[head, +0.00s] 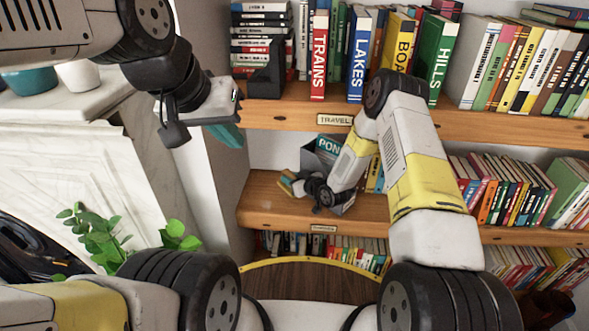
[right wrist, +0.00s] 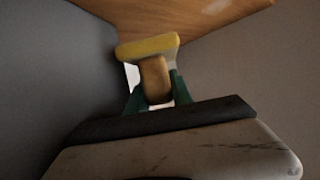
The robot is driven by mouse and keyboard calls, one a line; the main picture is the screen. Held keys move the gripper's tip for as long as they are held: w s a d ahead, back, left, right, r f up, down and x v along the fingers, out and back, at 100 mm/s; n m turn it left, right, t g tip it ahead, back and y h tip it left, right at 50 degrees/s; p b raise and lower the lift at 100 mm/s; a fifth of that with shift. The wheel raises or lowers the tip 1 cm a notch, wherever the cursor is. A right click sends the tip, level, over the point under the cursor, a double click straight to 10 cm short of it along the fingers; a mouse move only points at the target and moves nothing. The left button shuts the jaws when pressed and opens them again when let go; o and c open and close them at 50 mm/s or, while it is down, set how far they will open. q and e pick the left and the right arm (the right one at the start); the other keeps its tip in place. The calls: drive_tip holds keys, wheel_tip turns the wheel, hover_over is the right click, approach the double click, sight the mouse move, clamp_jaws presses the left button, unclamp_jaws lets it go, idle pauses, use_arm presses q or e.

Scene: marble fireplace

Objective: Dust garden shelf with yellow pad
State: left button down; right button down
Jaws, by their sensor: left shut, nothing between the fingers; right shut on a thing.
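The yellow pad (right wrist: 148,46) has a brown grip block (right wrist: 155,80) and is held between the green fingers of my right gripper (right wrist: 159,92). In the head view, the yellow pad (head: 287,183) shows small at the left part of the middle wooden shelf (head: 262,208), with my right gripper (head: 299,187) just behind it. I cannot tell whether the pad touches the board. The label (head: 323,228) on this shelf's front edge is too small to read. My left gripper (head: 228,134) is shut and empty, left of the bookcase, with teal fingertips pointing down.
A grey bookend (head: 318,157) and books, one marked POND (head: 330,147), stand beside my right gripper. The upper shelf (head: 290,113), labelled TRAVEL (head: 335,120), is full of books. More books (head: 500,190) fill the middle shelf's right. A plant (head: 100,235) stands lower left.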

drive_tip(key=shift+r, duration=0.85)
drive_tip(key=shift+r, duration=0.1)
drive_tip(key=shift+r, duration=1.4)
drive_tip(key=shift+a, duration=0.1)
